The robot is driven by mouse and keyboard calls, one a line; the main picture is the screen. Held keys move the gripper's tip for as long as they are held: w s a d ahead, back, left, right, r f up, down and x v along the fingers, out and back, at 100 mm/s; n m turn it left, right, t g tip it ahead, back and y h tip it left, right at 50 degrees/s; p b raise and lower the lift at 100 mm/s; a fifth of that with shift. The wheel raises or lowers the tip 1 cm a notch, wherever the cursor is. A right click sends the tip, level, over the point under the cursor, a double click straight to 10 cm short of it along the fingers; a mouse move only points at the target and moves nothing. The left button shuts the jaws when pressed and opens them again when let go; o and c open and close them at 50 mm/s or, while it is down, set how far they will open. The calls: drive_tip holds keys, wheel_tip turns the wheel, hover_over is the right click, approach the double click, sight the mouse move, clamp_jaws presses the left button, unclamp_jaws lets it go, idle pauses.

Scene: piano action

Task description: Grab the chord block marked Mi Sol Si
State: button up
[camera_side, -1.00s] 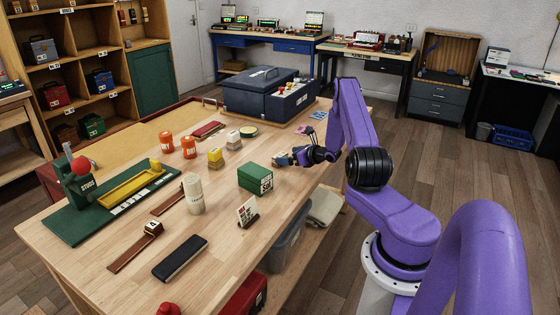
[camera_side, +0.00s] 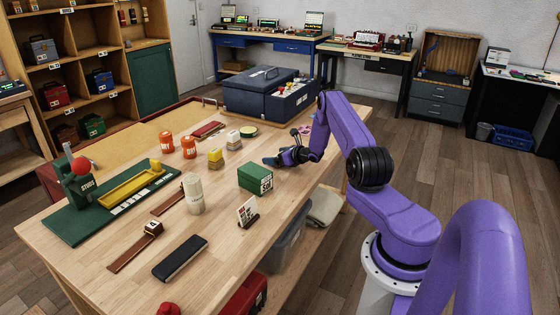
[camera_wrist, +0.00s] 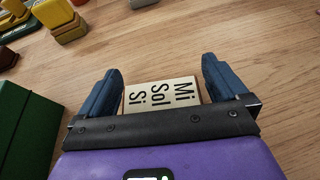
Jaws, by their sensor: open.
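The chord block (camera_wrist: 160,96) is a pale wooden block with "Mi Sol Si" in black letters, seen sideways on its top in the wrist view. My gripper (camera_wrist: 162,66) is open, with one blue finger on each side of the block. A narrow gap shows at the left finger and a small one at the right; I cannot tell whether either touches. The near edge of the block is hidden by my gripper's dark bar. In the side view my gripper (camera_side: 273,161) is low at the table's right part, and the block is hidden there.
A green box (camera_side: 252,177) stands close by on the table; it also shows in the wrist view (camera_wrist: 22,125). A yellow block (camera_side: 215,158), a white cylinder (camera_side: 194,194) and a small card stand (camera_side: 247,212) are nearby. A dark blue case (camera_side: 255,97) stands behind.

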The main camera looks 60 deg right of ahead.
drive_tip(key=c, duration=1)
drive_tip(key=shift+r, duration=0.15)
